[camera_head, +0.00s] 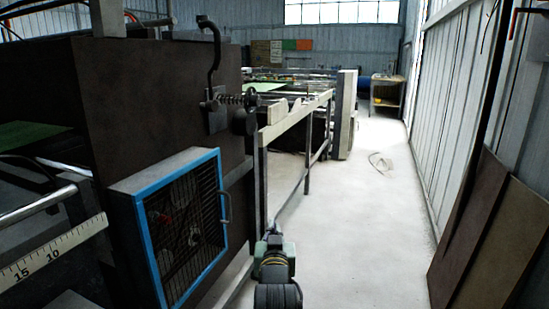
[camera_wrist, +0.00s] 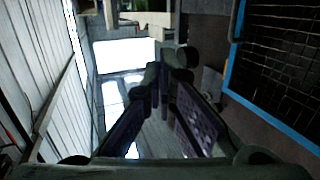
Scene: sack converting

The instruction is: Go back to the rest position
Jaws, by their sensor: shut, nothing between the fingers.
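My gripper (camera_wrist: 160,100) shows in the wrist view. Its two dark fingers with purple-grey pads run up from the bottom and come together near the middle of the picture. It is shut and nothing shows between the fingers. In the head view, a green and black part of my arm stands at the bottom centre, low in front of the machine. I cannot make out the fingers there.
A dark machine with a blue-framed grille (camera_head: 149,238) fills the left; the frame also shows at right in the wrist view (camera_wrist: 258,116). A black crank lever (camera_head: 215,50) sticks out above. Brown boards (camera_head: 480,240) lean at right. The pale floor (camera_head: 365,235) between is mostly clear, with a cable (camera_head: 381,162) farther back.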

